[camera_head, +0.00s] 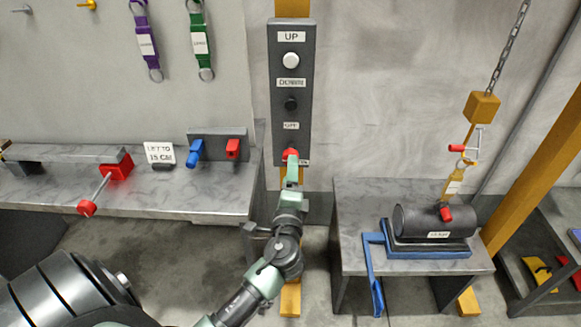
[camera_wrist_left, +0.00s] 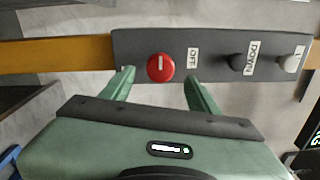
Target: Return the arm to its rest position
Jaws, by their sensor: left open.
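My left arm comes up from the bottom of the head view. Its gripper (camera_head: 291,172) is at the lower end of the dark control panel (camera_head: 279,105), just below the red knob (camera_head: 290,153). In the left wrist view the two green fingers of the gripper (camera_wrist_left: 159,78) are apart and empty. The red knob (camera_wrist_left: 160,67) shows between them, with a white line on it. Whether a finger touches the knob, I cannot tell. My right gripper is not in view.
The panel also has a white button (camera_head: 291,60) and a black button (camera_head: 291,104). A grey workbench (camera_head: 200,200) with a red vise (camera_head: 117,167) is at left. At right, a dark cylinder (camera_head: 420,222) sits on a table under a hanging chain (camera_head: 510,45).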

